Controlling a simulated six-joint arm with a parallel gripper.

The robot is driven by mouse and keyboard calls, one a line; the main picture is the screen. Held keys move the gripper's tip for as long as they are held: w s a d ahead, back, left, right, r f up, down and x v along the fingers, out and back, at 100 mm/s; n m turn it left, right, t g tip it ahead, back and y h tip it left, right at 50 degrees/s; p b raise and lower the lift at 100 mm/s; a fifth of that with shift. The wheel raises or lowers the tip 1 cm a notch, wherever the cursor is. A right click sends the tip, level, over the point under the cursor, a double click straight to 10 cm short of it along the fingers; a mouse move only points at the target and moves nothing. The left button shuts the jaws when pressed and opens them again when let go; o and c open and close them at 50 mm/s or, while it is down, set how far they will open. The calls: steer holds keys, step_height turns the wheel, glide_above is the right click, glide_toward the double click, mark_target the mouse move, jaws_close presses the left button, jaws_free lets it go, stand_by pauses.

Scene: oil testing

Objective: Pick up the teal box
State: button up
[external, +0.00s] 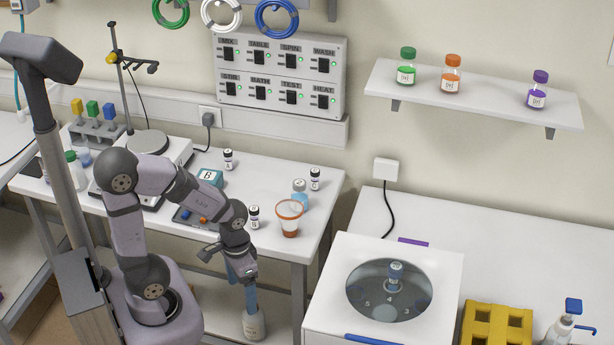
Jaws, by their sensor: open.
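The teal box (209,177) sits on the left white table, behind my forearm. It is small, with a white face marked with a dark letter, and part of its lower side is close to or behind my arm. My gripper (236,266) hangs in front of the table's front edge, lower in the picture and to the right of the box, well apart from it. It points downward and is open, with nothing seen between its fingers.
Small dark-capped vials (254,217), a blue-capped bottle (299,192) and an orange-rimmed cup (289,217) stand right of the box. A hotplate (150,143) is to its left. A white centrifuge (330,300) stands to the right.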

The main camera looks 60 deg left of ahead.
step_height(320, 180, up, 13)
steer(key=p, duration=1.2)
steer(key=w+a+f+n+t+y+b, duration=0.1)
steer(key=w+a+f+n+t+b, duration=0.2)
steer(key=w+a+f+b, duration=0.4)
steer(key=n+t+y+b, duration=0.5)
steer(key=y, duration=0.2)
glide_above(209, 185)
steer(key=w+d, duration=0.2)
steer(key=d, duration=0.7)
step_height(209, 185, down, 4)
steer(key=s+a+f+b, duration=0.1)
steer(key=a, duration=0.1)
steer(key=s+a+f+n+y+b, duration=0.1)
steer(key=s+a+b, duration=0.1)
steer(key=s+a+f+y+b, duration=0.1)
steer(key=a+b, duration=0.1)
steer(key=shift+s+a, duration=0.2)
steer(key=shift+a, duration=0.2)
steer(key=shift+d+f+n+t+b, duration=0.1)
steer(key=shift+f+n+t+b, duration=0.2)
steer(key=shift+f+t+b, duration=0.35)
steer(key=shift+w, duration=0.1)
steer(key=shift+p+x, duration=0.4)
steer(key=shift+x, duration=0.6)
